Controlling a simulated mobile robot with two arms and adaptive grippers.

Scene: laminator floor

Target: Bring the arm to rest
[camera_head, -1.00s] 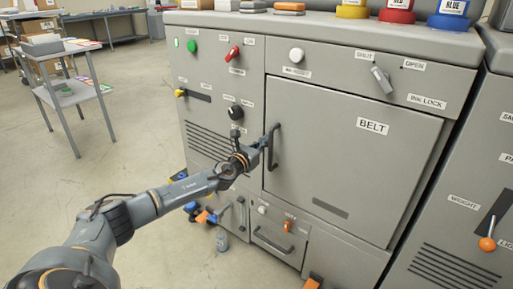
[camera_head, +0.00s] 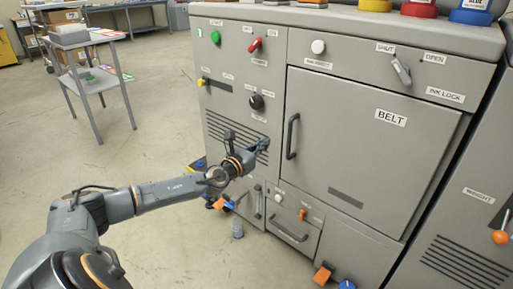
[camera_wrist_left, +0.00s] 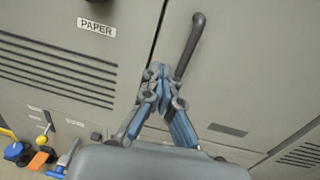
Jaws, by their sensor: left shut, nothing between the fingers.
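My left gripper (camera_head: 262,146) is shut and empty in front of the grey machine, below the black knob and left of the BELT door. In the left wrist view its blue-grey fingers (camera_wrist_left: 158,74) meet at the tips, with the dark door handle (camera_wrist_left: 189,46) beyond and to the right. In the head view the BELT door (camera_head: 365,140) is closed, and its handle (camera_head: 292,136) stands a little to the right of my gripper, apart from it. My right gripper does not show.
The grey machine (camera_head: 245,48) fills the right side, with knobs, a lever (camera_head: 401,71) and a lower drawer (camera_head: 290,228). Ink tubs (camera_head: 420,8) stand on top. A grey side table (camera_head: 87,73) stands back left. The floor at left is mostly clear.

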